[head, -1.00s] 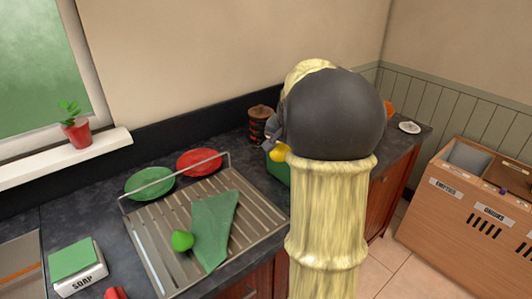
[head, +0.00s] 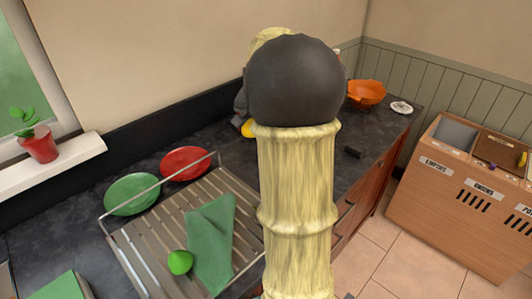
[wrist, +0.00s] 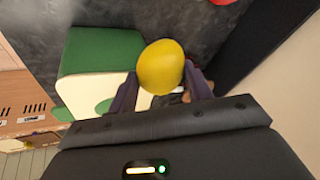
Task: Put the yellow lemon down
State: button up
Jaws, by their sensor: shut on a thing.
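The yellow lemon (wrist: 160,67) sits between the two dark fingers of my gripper (wrist: 163,84) in the wrist view. The gripper is shut on it. In the head view, a small part of the lemon (head: 248,128) shows at the left edge of my arm, over the dark counter. My arm hides most of the gripper and the spot below it there.
A green and white box (wrist: 100,62) stands beside the lemon in the wrist view. In the head view, a red plate (head: 186,162), a green plate (head: 131,194) and a drying rack (head: 150,240) are left of my arm. An orange bowl (head: 366,93) stands right.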

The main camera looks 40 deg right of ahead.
notch_tip(320, 180, down, 14)
jog(key=shift+r, duration=0.2)
dwell(0.4)
jog(key=shift+f, duration=2.2)
jog(key=shift+f, duration=0.1)
jog(key=o, duration=1)
